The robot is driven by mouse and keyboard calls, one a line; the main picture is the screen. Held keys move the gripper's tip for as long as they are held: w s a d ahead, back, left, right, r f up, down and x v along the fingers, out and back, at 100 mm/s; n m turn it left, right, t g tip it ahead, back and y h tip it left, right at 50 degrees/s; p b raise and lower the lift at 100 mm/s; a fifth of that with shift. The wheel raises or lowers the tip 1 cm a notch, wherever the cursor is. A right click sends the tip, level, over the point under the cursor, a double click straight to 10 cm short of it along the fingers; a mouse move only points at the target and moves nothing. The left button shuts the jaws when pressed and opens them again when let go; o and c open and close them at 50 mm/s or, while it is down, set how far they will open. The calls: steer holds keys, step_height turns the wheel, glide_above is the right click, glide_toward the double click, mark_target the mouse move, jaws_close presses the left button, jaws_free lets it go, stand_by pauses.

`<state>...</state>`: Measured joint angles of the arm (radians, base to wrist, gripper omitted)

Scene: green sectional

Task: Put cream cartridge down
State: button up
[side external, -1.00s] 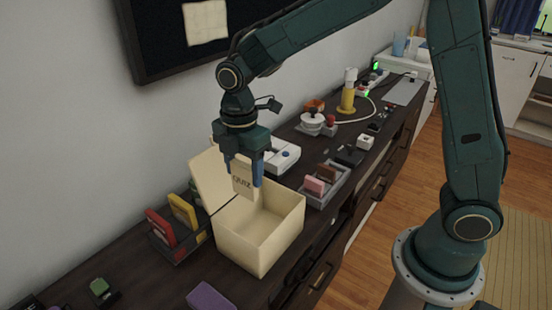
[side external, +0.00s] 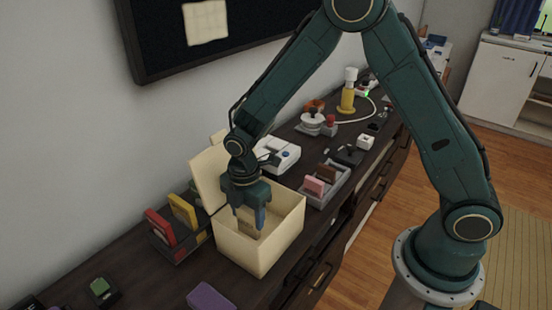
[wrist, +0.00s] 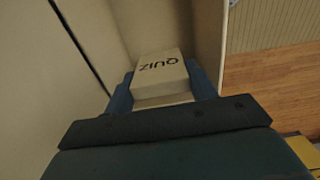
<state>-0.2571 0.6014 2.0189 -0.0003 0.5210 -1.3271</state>
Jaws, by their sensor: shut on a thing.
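The cream cartridge (wrist: 160,72), marked QUIZ, is between the two blue fingers of my gripper (wrist: 162,88) in the wrist view. My gripper (side external: 250,222) is shut on it and points down inside the open cream box (side external: 242,254) in the side view. The cartridge (side external: 247,227) is mostly hidden there by the fingers and the box's front wall. The box's lid (side external: 207,178) stands open at the back left. I cannot tell whether the cartridge touches the box floor.
A dark rack with a red cartridge (side external: 160,226) and a yellow cartridge (side external: 184,212) stands left of the box. A grey tray (side external: 329,196) with pink and brown cartridges is to the right. A purple cartridge (side external: 210,298) lies in front. A white console (side external: 277,154) is behind.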

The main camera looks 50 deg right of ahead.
mark_target(249, 232)
steer(key=shift+f, duration=1.45)
steer(key=shift+f, duration=1.9)
steer(key=shift+f, duration=0.15)
steer(key=o, duration=1)
step_height(249, 232, up, 12)
steer(key=shift+r, duration=0.2)
